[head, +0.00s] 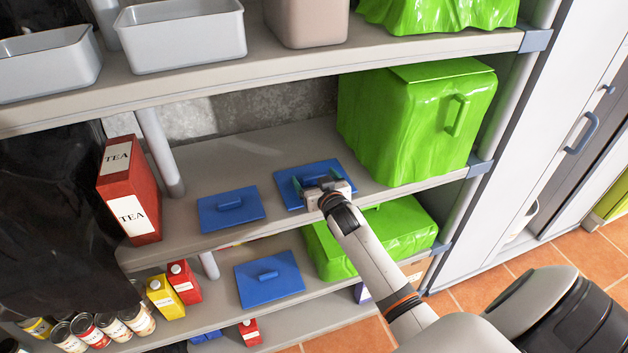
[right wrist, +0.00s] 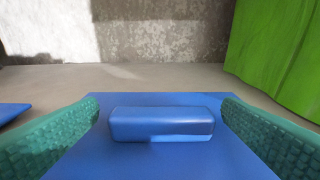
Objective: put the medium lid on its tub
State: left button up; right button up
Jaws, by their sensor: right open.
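Three blue lids with bar handles lie flat on the shelves. One lid (head: 286,190) is on the middle shelf under my right gripper (head: 318,183). A smaller-looking lid (head: 246,205) lies to its left, and another lid (head: 285,287) is on the lower shelf. I cannot tell for sure which is the medium one. In the right wrist view the lid (right wrist: 160,158) has its handle between my open green fingers, with gaps on both sides. Open grey tubs (head: 187,50) (head: 40,72) stand on the upper shelf. My left gripper is not in view.
A bright green box (head: 405,125) stands right of the gripper, another green box (head: 400,235) below. A red tea box (head: 130,190) is at the left, near a shelf post (head: 160,150). Cans and cartons crowd the lower left. The middle shelf behind the lids is clear.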

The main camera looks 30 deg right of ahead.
jog(key=shift+x, duration=0.8)
jog(key=shift+c, duration=0.2)
jog(key=c, duration=1)
